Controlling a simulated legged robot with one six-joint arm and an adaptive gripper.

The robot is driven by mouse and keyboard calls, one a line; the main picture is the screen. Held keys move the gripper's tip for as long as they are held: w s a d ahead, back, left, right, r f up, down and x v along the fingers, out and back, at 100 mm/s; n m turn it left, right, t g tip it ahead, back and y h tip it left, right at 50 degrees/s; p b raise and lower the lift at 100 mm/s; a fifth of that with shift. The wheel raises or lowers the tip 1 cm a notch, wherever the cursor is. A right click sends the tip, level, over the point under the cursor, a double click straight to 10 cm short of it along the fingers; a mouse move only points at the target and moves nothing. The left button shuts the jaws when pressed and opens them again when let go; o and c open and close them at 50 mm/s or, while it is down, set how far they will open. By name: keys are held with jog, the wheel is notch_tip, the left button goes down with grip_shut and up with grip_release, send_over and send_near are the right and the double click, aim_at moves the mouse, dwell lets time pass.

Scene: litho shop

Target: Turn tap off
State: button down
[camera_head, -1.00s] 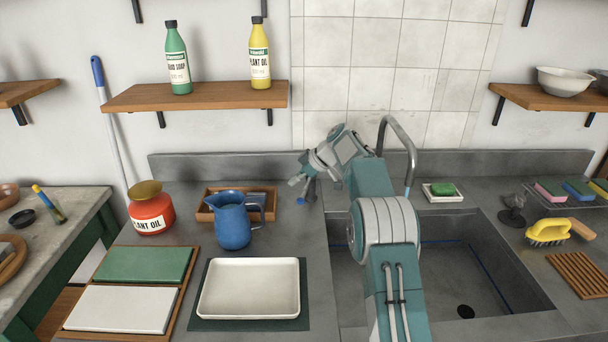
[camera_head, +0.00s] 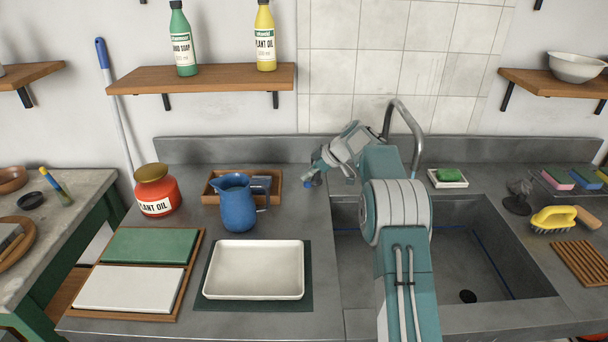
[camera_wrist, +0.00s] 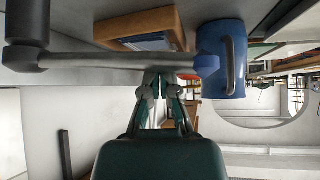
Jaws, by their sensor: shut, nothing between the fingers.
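The tap's curved metal spout (camera_head: 410,128) rises behind the sink (camera_head: 470,262), partly hidden by my arm. A grey bar (camera_wrist: 110,61) with a dark cylinder at one end and a blue tip (camera_wrist: 207,65) crosses the wrist view; it looks like the tap's lever. A small blue piece (camera_head: 310,183) shows below my gripper in the head view, left of the sink. My gripper (camera_wrist: 163,82) is shut and empty, its fingertips at the bar; I cannot tell whether they touch. In the head view my gripper (camera_head: 315,170) is small and partly hidden. No running water is visible.
A blue jug (camera_head: 237,205) stands close left of my gripper, before a wooden box (camera_head: 212,190). A white tray (camera_head: 254,270) lies in front. A soap dish (camera_head: 447,180) and yellow brush (camera_head: 553,219) are right of my arm.

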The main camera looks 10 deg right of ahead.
jog(key=shift+s+d, duration=0.25)
jog(key=shift+d, duration=0.35)
jog(key=shift+s+d, duration=0.2)
jog(key=shift+d, duration=0.4)
